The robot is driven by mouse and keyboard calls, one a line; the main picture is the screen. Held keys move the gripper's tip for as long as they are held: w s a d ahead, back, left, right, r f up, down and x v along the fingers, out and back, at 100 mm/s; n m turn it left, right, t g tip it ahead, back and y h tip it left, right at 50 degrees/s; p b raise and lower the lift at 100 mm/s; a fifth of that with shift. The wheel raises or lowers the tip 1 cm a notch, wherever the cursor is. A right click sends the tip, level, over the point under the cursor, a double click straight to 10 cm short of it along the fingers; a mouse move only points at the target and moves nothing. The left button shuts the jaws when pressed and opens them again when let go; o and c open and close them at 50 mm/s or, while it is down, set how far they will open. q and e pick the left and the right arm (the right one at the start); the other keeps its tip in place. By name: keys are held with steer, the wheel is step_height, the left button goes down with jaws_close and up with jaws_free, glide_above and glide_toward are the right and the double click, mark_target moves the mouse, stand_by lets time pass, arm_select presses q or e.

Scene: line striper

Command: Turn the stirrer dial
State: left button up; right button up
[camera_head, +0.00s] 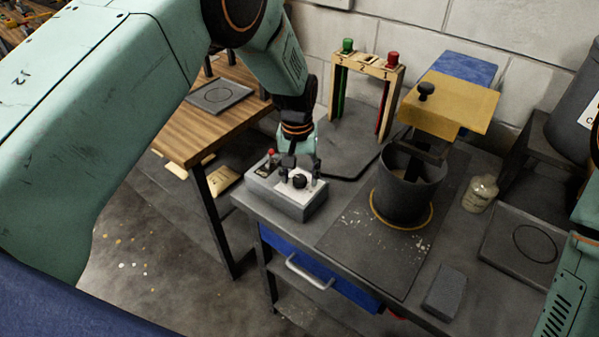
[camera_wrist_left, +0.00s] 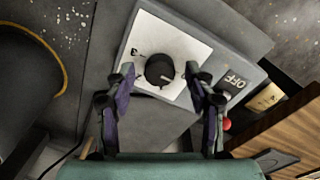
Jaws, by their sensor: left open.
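The stirrer dial (camera_head: 299,181) is a round black knob on a white plate on top of a grey control box (camera_head: 285,205). In the left wrist view the dial (camera_wrist_left: 159,70) has a pale pointer line, pointing right. My left gripper (camera_head: 301,172) is open, its fingers pointing down at the box around the dial. In the left wrist view the fingertips (camera_wrist_left: 160,78) are on either side of the dial with gaps between. The dark pot (camera_head: 408,190) stands right of the box under the yellow stirrer head (camera_head: 448,103). My right gripper is out of view.
A wooden rack (camera_head: 366,66) with green and red knobs stands behind. A blue drawer (camera_head: 318,272) is below.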

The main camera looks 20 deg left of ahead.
mark_target(298, 178)
arm_select(q)
step_height(298, 178, up, 12)
steer(key=shift+a, duration=0.15)
stand_by(0.5)
steer(key=shift+s+f, duration=0.1)
stand_by(0.3)
